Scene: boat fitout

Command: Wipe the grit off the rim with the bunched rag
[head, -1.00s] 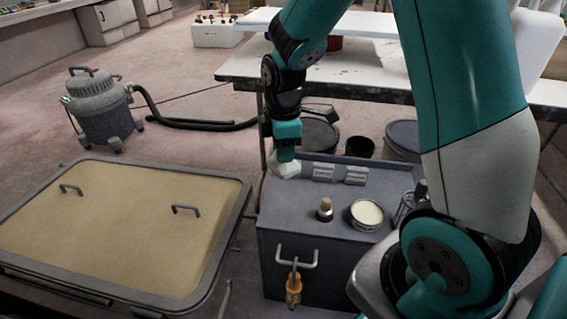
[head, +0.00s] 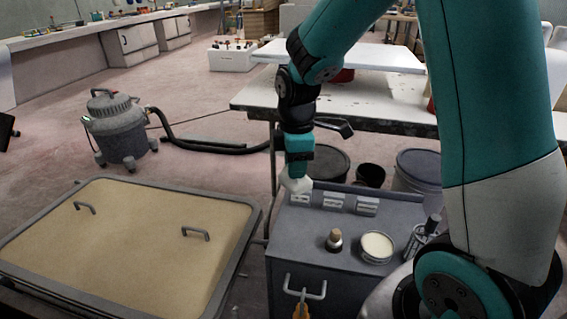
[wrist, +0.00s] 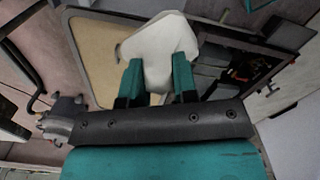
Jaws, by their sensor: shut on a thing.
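My gripper (head: 298,172) is shut on the bunched white rag (head: 296,186) and holds it at the back left corner of the grey cabinet top. In the wrist view the rag (wrist: 158,48) sticks out between the two teal fingers. The framed hatch with a tan panel and two handles lies at the left, and its grey rim (head: 250,228) runs around the panel. In the wrist view part of the rim (wrist: 84,62) shows beyond the rag. I cannot make out grit on the rim. I cannot tell whether the rag touches the cabinet.
A shop vacuum (head: 118,130) stands behind the hatch. A white table (head: 330,95) and buckets are behind the cabinet.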

